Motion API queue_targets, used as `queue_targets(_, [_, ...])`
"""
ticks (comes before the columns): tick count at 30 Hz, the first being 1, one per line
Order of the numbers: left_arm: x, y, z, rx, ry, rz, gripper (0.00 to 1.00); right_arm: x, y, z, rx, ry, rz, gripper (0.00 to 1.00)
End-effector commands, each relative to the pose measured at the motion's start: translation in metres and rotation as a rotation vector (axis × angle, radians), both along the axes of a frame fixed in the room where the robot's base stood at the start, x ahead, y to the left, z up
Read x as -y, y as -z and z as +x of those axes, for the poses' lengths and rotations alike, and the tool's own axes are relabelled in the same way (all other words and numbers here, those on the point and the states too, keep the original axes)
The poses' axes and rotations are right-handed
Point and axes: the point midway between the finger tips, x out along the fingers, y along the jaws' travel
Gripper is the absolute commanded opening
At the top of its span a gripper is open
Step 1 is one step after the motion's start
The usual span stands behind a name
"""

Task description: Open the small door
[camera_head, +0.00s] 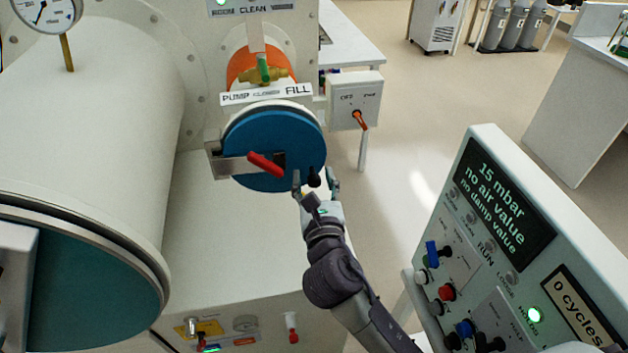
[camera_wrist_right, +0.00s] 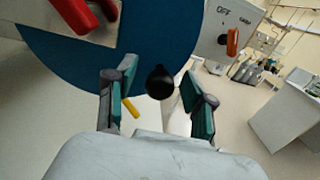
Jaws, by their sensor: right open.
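The small door is a round blue disc (camera_head: 285,135) on the small port in the middle of the head view, and it looks closed. A red-handled latch (camera_head: 265,164) lies across its left part on a metal bracket. A black knob (camera_head: 314,177) sits at the door's lower right edge. My right gripper (camera_head: 316,180) is open at that edge, with a finger on each side of the knob. In the right wrist view the blue door (camera_wrist_right: 150,40) fills the top, and the black knob (camera_wrist_right: 160,82) stands between the open fingers. My left gripper is not in view.
A large cylinder with a teal door (camera_head: 95,285) stands at left. A switch box (camera_head: 354,98) with an orange lever is right of the small door. A control panel (camera_head: 505,195) reading "15 mbar" stands at right. Open floor (camera_head: 440,110) lies behind.

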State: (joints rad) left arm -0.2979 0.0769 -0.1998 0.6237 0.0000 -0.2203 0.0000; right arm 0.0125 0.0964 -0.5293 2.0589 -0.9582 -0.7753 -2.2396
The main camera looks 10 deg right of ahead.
Motion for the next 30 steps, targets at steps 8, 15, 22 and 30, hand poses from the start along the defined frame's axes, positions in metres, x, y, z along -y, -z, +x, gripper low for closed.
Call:
queue_targets(8, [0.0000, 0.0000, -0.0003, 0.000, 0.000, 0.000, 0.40, 0.0001, 0.0001, 0.0008, -0.001, 0.000, 0.000, 0.50])
queue_targets(15, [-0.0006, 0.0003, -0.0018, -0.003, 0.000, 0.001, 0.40, 0.0000, 0.0001, 0.0006, -0.001, 0.000, 0.001, 0.10])
queue_targets(22, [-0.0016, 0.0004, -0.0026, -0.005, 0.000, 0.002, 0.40, 0.0000, 0.0002, 0.0006, -0.001, 0.000, 0.001, 0.00])
queue_targets(30, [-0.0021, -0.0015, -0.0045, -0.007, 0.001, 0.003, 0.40, -0.0029, 0.0000, 0.0024, -0.002, 0.002, 0.001, 0.00])
